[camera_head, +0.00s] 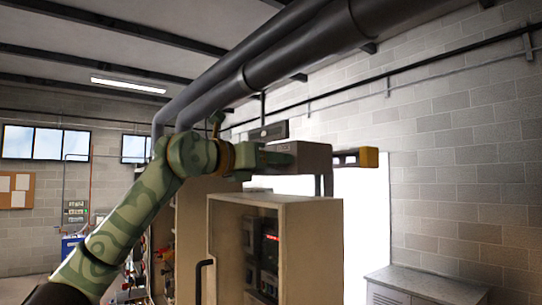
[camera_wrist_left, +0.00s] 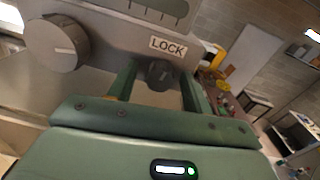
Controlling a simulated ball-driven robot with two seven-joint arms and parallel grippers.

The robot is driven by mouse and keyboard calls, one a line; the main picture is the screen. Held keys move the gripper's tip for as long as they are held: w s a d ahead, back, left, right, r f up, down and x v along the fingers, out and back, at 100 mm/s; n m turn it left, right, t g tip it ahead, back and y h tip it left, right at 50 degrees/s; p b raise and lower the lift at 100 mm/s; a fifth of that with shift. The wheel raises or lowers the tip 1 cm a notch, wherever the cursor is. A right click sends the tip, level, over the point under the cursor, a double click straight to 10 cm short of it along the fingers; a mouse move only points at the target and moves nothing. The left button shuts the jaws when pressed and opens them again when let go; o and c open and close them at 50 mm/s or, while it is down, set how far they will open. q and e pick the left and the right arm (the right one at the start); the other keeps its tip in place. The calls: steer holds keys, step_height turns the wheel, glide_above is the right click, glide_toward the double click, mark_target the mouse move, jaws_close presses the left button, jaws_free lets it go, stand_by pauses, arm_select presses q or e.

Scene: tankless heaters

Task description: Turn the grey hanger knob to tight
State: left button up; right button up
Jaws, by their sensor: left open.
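A grey box-shaped unit (camera_head: 312,158) hangs above an open cabinet in the head view. In the left wrist view, its face (camera_wrist_left: 105,35) carries a large round grey knob (camera_wrist_left: 57,43) with a pale pointer line at the left. A smaller dark grey knob (camera_wrist_left: 160,75) sits below a white LOCK label (camera_wrist_left: 168,47). I cannot tell for certain which is the hanger knob. My left gripper (camera_head: 285,159) is at the unit's left side. In the wrist view, its open green fingers (camera_wrist_left: 157,88) stand either side of the smaller knob; contact is not clear. My right gripper is not in view.
An open beige cabinet (camera_head: 317,240) with dark devices inside stands below the unit. Thick dark pipes (camera_head: 245,80) run overhead near my left arm. A yellow-ended part (camera_head: 368,157) juts out right of the unit. A grey metal cabinet (camera_head: 425,283) stands at the lower right.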

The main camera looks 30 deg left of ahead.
arm_select(q)
steer(key=c, duration=1)
steer(key=shift+m, duration=0.3)
steer(key=m+p, duration=0.2)
steer(key=m, duration=0.1)
steer(key=shift+m, duration=0.4)
steer(key=m+p, duration=0.2)
steer(key=m, duration=0.3)
steer(key=shift+m, duration=0.3)
steer(key=m+p, duration=0.2)
steer(key=m, duration=0.3)
steer(key=shift+m+h, duration=0.3)
steer(key=m+p, duration=0.2)
steer(key=m, duration=0.2)
steer(key=shift+f+m, duration=0.15)
steer(key=shift+m, duration=0.25)
